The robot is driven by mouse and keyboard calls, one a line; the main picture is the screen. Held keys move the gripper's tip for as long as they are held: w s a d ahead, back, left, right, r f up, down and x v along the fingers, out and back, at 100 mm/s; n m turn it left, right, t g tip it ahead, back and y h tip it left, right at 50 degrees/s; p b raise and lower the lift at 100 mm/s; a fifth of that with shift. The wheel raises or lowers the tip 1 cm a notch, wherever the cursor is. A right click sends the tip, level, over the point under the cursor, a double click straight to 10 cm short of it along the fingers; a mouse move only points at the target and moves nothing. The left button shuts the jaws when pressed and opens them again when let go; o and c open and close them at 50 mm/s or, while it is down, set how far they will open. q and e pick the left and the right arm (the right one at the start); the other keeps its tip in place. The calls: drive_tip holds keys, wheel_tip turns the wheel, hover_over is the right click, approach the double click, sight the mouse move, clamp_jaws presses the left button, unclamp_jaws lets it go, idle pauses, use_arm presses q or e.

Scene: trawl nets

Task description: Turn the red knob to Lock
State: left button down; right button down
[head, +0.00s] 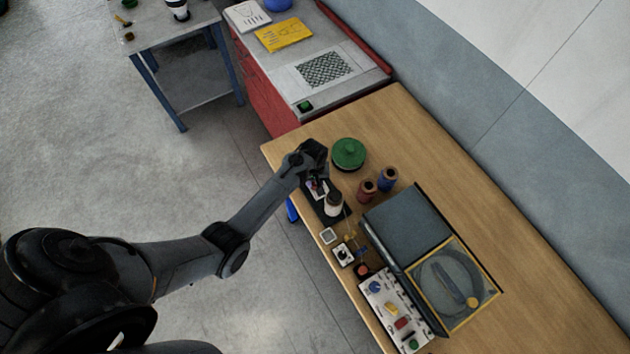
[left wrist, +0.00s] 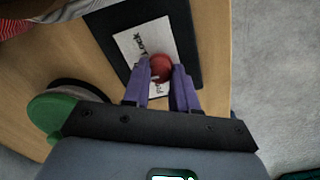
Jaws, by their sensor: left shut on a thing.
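The red knob (left wrist: 161,67) sits on a white label plate (left wrist: 132,46) on a dark base (left wrist: 188,22) in the left wrist view. The plate reads "Lock" toward the top; the word near the knob's lower side is partly hidden. My left gripper (left wrist: 165,74) is shut on the red knob, with a purple finger on each side of it. In the head view my left gripper (head: 319,182) reaches down over the dark base at the left edge of the wooden bench and hides most of the knob. My right gripper is in neither view.
A red-sided cabinet (head: 258,83) adjoins the bench's far end.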

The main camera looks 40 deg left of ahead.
use_arm(q)
drive_tip(key=m+p, duration=0.1)
drive_tip(key=m, duration=0.1)
drive_tip(key=shift+a+r+m+p, duration=0.1)
drive_tip(key=shift+r+m+p, duration=0.1)
drive_tip(key=shift+m+p, duration=0.85)
drive_tip(key=shift+m, duration=0.55)
drive_tip(key=m+p, duration=0.1)
drive_tip(key=m, duration=0.2)
drive_tip(key=shift+f, duration=0.1)
drive_tip(key=shift+f+m, duration=0.1)
drive_tip(key=shift+m, duration=1.6)
drive_tip(key=c, duration=0.9)
unclamp_jaws()
